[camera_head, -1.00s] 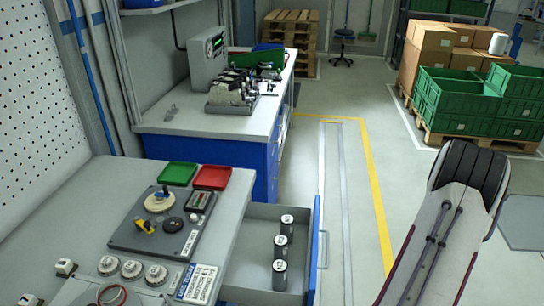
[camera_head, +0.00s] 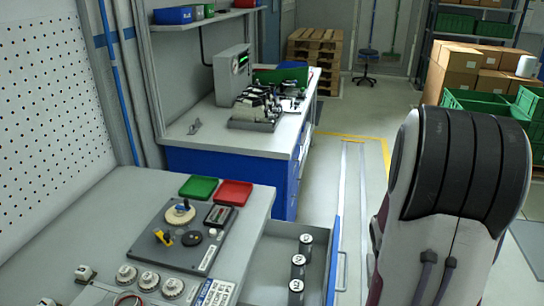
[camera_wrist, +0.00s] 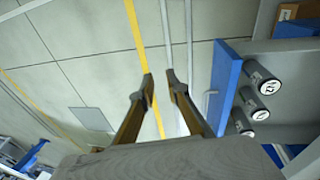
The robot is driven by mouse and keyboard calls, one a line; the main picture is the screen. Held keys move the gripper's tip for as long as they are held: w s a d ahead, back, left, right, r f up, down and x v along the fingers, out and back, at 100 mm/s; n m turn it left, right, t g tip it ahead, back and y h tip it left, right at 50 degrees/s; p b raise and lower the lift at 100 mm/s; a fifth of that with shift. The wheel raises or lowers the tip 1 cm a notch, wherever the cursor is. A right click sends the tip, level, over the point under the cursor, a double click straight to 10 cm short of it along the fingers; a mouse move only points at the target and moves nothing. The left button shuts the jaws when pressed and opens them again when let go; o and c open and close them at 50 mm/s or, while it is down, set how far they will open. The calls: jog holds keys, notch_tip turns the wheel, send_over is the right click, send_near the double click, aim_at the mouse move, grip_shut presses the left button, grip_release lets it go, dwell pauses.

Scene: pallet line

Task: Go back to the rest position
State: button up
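My gripper (camera_wrist: 160,82) shows in the wrist view with its two fingers apart and nothing between them. It is over open floor, to the left of the open drawer's blue front (camera_wrist: 222,85) in that view. The gripper is not visible in the head view, where only a black-and-white part of my arm stands at the right. The pulled-out drawer (camera_head: 265,262) holds three dark cylinders with light marked tops, such as the middle one (camera_head: 298,266). The same cylinders show in the wrist view (camera_wrist: 256,109).
The grey bench carries a dark device panel (camera_head: 165,245), a green tray (camera_head: 198,187) and a red tray (camera_head: 234,193). A second bench (camera_head: 240,140) with equipment stands behind. Green crates (camera_head: 480,103) and cartons (camera_head: 465,68) are at the right. The floor between is clear.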

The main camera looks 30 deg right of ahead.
jog(key=a+r+n+t, duration=0.2)
jog(key=a+r, duration=0.5)
jog(key=a, duration=0.4)
jog(key=w+a+r+n+t+y, duration=0.1)
jog(key=a+r+n+t, duration=0.1)
jog(key=a+r, duration=0.5)
jog(key=w+a+r+n+t+y, duration=0.1)
jog(key=a+r+n, duration=0.3)
jog(key=a, duration=1.1)
notch_tip(320, 180, up, 4)
jog(key=shift+w+f+t, duration=0.2)
jog(key=shift+t, duration=0.5)
jog(key=shift+o, duration=0.4)
